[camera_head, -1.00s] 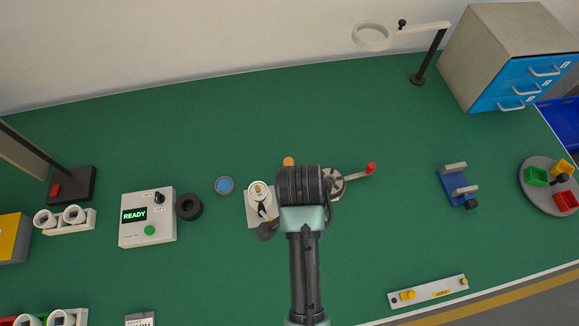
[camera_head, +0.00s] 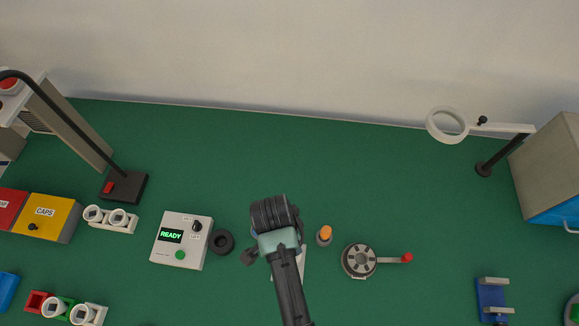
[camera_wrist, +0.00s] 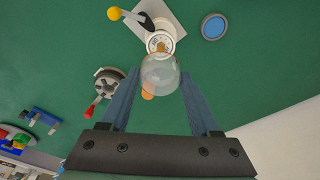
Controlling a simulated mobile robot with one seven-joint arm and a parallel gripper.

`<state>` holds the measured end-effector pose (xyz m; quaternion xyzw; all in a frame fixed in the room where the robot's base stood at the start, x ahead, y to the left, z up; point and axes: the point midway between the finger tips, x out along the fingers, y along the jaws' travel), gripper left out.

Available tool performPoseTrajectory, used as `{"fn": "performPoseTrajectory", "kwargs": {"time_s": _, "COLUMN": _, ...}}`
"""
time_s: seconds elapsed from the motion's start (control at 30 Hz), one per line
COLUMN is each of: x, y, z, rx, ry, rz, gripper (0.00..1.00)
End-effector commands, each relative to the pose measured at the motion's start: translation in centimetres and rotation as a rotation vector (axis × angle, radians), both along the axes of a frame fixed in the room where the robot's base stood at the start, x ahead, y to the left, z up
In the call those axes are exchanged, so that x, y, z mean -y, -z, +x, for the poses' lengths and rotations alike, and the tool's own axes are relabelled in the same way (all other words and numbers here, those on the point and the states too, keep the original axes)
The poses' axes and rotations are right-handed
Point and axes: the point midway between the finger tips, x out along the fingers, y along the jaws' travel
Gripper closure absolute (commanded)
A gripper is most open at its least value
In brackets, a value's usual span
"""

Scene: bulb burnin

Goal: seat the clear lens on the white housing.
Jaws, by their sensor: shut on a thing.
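The clear lens (camera_wrist: 160,73), a transparent dome, is held between the two fingers of my gripper (camera_wrist: 160,76) in the wrist view. The white housing (camera_wrist: 158,41) is a round white piece with a light disc inside, on a pale plate (camera_wrist: 178,17). It shows just beyond the lens; the lens overlaps its near edge in the picture. I cannot tell whether they touch. In the head view my wrist (camera_head: 274,215) covers the housing and the lens; only part of the plate (camera_head: 301,262) shows.
An orange-topped post (camera_head: 325,234) stands right of my wrist. A grey wheel with a red-knobbed crank (camera_head: 359,260) is farther right. A black ring (camera_head: 222,242) and a READY box (camera_head: 182,240) are left. A blue disc (camera_wrist: 213,26) lies near the plate.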

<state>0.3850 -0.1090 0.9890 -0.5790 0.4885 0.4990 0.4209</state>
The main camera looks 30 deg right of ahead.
Motion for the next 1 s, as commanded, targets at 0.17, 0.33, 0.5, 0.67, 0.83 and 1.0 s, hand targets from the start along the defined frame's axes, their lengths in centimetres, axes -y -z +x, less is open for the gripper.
{"fn": "performPoseTrajectory", "kwargs": {"time_s": 0.17, "x": 0.0, "y": 0.6, "z": 0.0, "rx": 0.000, "ry": 0.000, "rz": 0.000, "gripper": 0.88}}
{"fn": "performPoseTrajectory", "kwargs": {"time_s": 0.33, "x": 0.0, "y": 1.8, "z": 0.0, "rx": 0.000, "ry": 0.000, "rz": 0.000, "gripper": 0.88}}
{"fn": "performPoseTrajectory", "kwargs": {"time_s": 0.5, "x": 0.0, "y": 3.4, "z": 0.0, "rx": 0.000, "ry": 0.000, "rz": 0.000, "gripper": 0.88}}
{"fn": "performPoseTrajectory", "kwargs": {"time_s": 0.67, "x": 0.0, "y": 4.9, "z": -0.1, "rx": 0.000, "ry": 0.000, "rz": 0.000, "gripper": 0.88}}
{"fn": "performPoseTrajectory", "kwargs": {"time_s": 0.83, "x": 0.0, "y": 5.7, "z": 0.0, "rx": 0.000, "ry": 0.000, "rz": 0.000, "gripper": 0.88}}
{"fn": "performPoseTrajectory", "kwargs": {"time_s": 1.0, "x": 0.0, "y": 6.0, "z": 0.0, "rx": 0.000, "ry": 0.000, "rz": 0.000, "gripper": 0.88}}
